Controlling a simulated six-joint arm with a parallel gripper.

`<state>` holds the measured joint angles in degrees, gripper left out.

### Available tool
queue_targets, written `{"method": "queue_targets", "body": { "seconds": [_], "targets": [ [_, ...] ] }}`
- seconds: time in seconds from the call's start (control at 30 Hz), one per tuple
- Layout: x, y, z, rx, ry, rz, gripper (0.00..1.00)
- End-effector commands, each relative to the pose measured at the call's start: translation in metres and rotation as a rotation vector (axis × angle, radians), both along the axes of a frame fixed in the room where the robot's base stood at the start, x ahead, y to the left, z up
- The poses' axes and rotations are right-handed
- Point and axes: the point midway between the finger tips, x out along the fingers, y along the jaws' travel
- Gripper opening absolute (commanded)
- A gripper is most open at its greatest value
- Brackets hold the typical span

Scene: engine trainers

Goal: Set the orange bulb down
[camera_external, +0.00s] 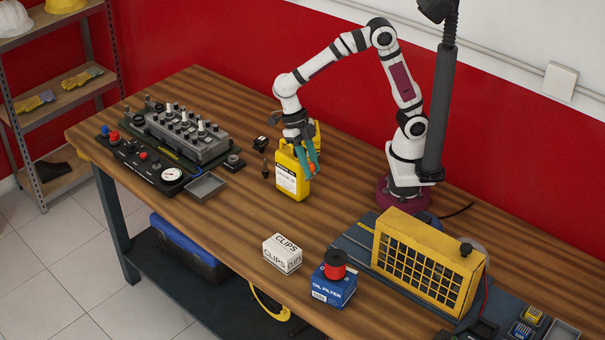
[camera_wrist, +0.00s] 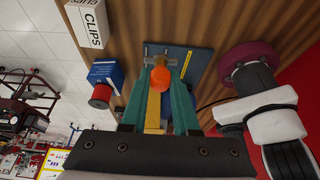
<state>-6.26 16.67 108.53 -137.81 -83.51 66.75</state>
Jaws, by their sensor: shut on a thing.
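The orange bulb (camera_wrist: 161,78) is held between the tips of my gripper's two teal fingers, as the wrist view shows. In the external view my gripper (camera_external: 313,166) points down beside a yellow jug (camera_external: 291,178) with a white label, overlapping its right side in the picture. The bulb is small and hard to make out there. I cannot tell whether the fingers touch the jug or how high the bulb is above the wooden table (camera_external: 235,225).
A white clips box (camera_external: 282,253) and a blue oil filter box (camera_external: 333,287) with a red spool (camera_external: 334,264) stand at the front. A trainer with a yellow grille (camera_external: 425,262) is at the right, an engine trainer (camera_external: 185,135) at the left.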

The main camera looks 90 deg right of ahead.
Motion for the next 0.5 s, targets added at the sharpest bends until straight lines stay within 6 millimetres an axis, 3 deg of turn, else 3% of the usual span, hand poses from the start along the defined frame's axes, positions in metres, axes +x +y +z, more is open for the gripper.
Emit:
{"method": "queue_targets", "body": {
  "seconds": [0.5],
  "targets": [
    [-0.001,-0.001,-0.12,-0.001,0.004,-0.004,0.0]
  ]
}}
